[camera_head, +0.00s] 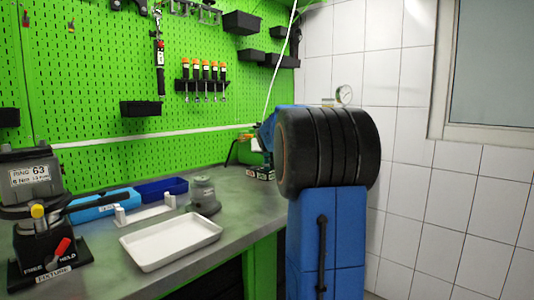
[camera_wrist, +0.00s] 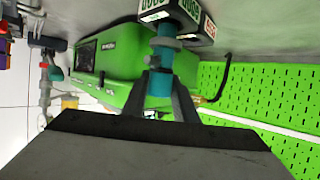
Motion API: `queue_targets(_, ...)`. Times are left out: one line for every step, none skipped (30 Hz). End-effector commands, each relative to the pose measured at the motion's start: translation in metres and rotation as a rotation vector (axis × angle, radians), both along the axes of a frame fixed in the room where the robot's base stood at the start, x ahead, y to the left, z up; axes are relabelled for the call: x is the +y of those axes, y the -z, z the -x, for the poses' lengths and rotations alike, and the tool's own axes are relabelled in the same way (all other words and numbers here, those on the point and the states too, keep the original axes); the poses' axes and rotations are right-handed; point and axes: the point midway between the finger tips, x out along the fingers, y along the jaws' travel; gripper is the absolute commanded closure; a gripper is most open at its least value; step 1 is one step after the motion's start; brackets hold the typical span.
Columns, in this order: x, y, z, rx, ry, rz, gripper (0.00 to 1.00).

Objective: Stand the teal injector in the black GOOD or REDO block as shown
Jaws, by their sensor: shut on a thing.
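In the wrist view, my gripper (camera_wrist: 168,82) is shut on the teal injector (camera_wrist: 159,88), with one dark finger on each side of it. The injector has a grey collar and a narrower teal part that points toward the black block (camera_wrist: 182,10). In the head view the block (camera_head: 262,173) shows small at the bench's far end; the injector and gripper cannot be made out.
A green machine (camera_wrist: 118,60) with a dark screen stands beside the injector. The bench also holds a white tray (camera_head: 172,242), blue bins (camera_head: 105,206), a grey round part (camera_head: 203,195) and a black fixture (camera_head: 45,240). A green pegboard (camera_head: 90,90) rises behind.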

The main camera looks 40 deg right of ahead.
Motion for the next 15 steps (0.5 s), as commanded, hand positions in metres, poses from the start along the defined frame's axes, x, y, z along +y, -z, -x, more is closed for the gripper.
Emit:
queue_targets(0.0002, -0.0007, 0.0000, -0.002, 0.000, 0.001, 1.00)
queue_targets(0.0002, -0.0009, 0.0001, -0.002, 0.000, 0.001, 1.00)
queue_targets(0.0001, -0.0011, 0.0000, -0.002, 0.000, 0.001, 1.00)
queue_targets(0.0001, -0.0012, 0.0000, -0.002, 0.000, 0.001, 1.00)
queue_targets(0.0001, -0.0012, 0.0000, -0.002, 0.000, 0.001, 1.00)
queue_targets(0.0001, -0.0011, 0.0000, -0.002, 0.000, 0.001, 1.00)
queue_targets(0.0000, -0.0007, 0.0000, -0.002, 0.000, 0.001, 1.00)
queue_targets(0.0001, 0.0001, 0.0001, -0.001, 0.000, 0.002, 1.00)
queue_targets(0.0000, 0.0012, 0.0000, 0.000, 0.000, 0.001, 1.00)
queue_targets(0.0000, 0.0019, 0.0001, 0.000, -0.001, 0.002, 1.00)
queue_targets(0.0000, 0.0027, 0.0002, 0.000, -0.001, 0.002, 1.00)
queue_targets(0.0000, 0.0035, 0.0001, 0.000, -0.001, 0.002, 1.00)
queue_targets(-0.0001, 0.0042, 0.0001, 0.000, -0.001, 0.002, 1.00)
queue_targets(0.0000, 0.0049, 0.0001, 0.000, 0.000, 0.001, 1.00)
queue_targets(-0.0001, 0.0060, 0.0000, 0.001, 0.000, 0.001, 0.72)
